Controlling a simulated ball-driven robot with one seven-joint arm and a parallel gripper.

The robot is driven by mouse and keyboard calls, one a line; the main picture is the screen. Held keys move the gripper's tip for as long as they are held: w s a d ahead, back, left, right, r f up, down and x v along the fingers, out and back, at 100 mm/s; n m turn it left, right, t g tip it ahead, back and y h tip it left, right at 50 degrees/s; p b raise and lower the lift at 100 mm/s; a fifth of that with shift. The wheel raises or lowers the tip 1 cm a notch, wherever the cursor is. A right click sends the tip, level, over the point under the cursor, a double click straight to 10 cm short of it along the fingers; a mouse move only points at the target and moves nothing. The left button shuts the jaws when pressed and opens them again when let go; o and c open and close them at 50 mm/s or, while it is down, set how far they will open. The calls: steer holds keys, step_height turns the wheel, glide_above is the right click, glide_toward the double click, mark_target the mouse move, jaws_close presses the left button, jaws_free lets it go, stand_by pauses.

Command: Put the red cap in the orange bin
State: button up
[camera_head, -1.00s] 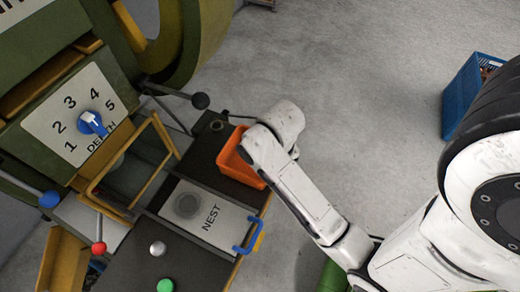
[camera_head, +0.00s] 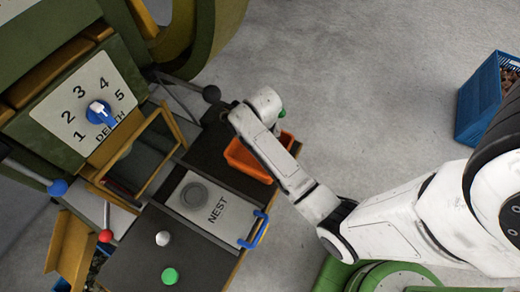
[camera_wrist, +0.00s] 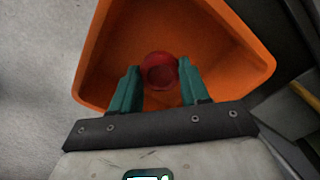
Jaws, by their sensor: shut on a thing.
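The red cap (camera_wrist: 160,73) is small and round, and sits between the two teal fingertips of my gripper (camera_wrist: 157,85) in the wrist view. My gripper is shut on it, over the orange bin (camera_wrist: 100,51). The bin's walls surround the cap in that view, but how high the cap is above its floor I cannot tell. In the head view the orange bin (camera_head: 243,162) stands on the dark bench top, partly hidden behind my arm. The cap is hidden there, and only a bit of teal of my gripper (camera_head: 282,113) shows.
The machine's NEST plate (camera_head: 208,208) with a blue handle (camera_head: 254,231) is left of the bin. A blue crate (camera_head: 480,105) stands on the floor at right. The grey floor between is clear.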

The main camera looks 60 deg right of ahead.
steer(key=shift+w+d+f, duration=0.1)
steer(key=shift+w+f, duration=0.25)
steer(key=shift+f, duration=0.1)
steer(key=shift+w+f, duration=0.2)
steer(key=shift+f, duration=1.55)
steer(key=shift+f, duration=0.1)
steer(key=o, duration=1)
steer(key=shift+o, duration=0.2)
